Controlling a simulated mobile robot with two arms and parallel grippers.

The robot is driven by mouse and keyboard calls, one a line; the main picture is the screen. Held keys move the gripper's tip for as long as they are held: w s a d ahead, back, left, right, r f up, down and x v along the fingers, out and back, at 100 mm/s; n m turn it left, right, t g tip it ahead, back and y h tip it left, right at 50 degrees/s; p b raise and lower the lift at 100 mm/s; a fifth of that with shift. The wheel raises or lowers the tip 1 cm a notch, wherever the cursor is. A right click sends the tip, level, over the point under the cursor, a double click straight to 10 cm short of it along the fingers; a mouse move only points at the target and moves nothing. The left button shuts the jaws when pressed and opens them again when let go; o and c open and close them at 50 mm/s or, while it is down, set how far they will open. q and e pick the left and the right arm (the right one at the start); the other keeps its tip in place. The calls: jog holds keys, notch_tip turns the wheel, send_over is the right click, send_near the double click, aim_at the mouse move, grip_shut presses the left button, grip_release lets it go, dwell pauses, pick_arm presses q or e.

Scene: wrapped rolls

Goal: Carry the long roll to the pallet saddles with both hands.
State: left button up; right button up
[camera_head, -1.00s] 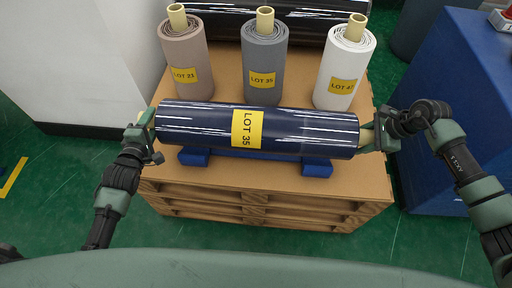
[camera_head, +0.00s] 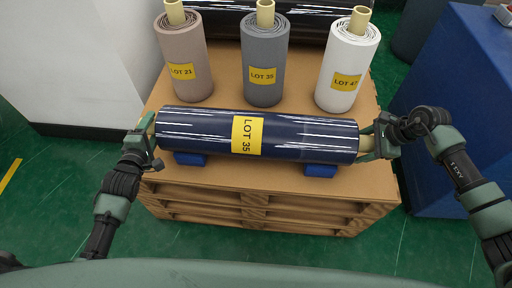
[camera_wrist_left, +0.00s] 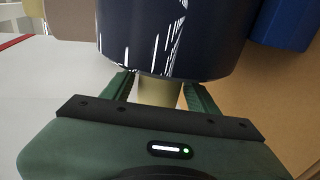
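The long roll (camera_head: 205,130) is glossy dark blue with a yellow LOT 35 label and lies level across the pallet's front part. It is directly over two blue saddles, the left (camera_head: 190,159) and the right (camera_head: 321,171), hiding most of both; I cannot tell whether it touches them. My left gripper (camera_head: 149,132) is shut on the roll's left core end; the left wrist view shows the tan core (camera_wrist_left: 160,92) between its fingers and the roll (camera_wrist_left: 180,35) just beyond. My right gripper (camera_head: 371,143) is at the right core end and appears shut on it.
The wooden pallet (camera_head: 225,176) carries three upright rolls behind the long roll: beige (camera_head: 184,45), grey (camera_head: 264,60) and white (camera_head: 347,65). A dark roll (camera_head: 310,20) lies at the back. A blue block (camera_head: 440,75) stands at right, a white cabinet (camera_head: 65,60) at left.

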dwell(0.3)
jog(key=shift+r, duration=0.2)
pick_arm(q)
jog(key=v, duration=1.2)
pick_arm(e)
jog(key=v, duration=1.1)
jog(key=shift+r, duration=0.35)
pick_arm(q)
jog(key=shift+d, duration=0.1)
pick_arm(e)
jog(key=shift+s+d, duration=0.15)
jog(key=shift+d, duration=0.1)
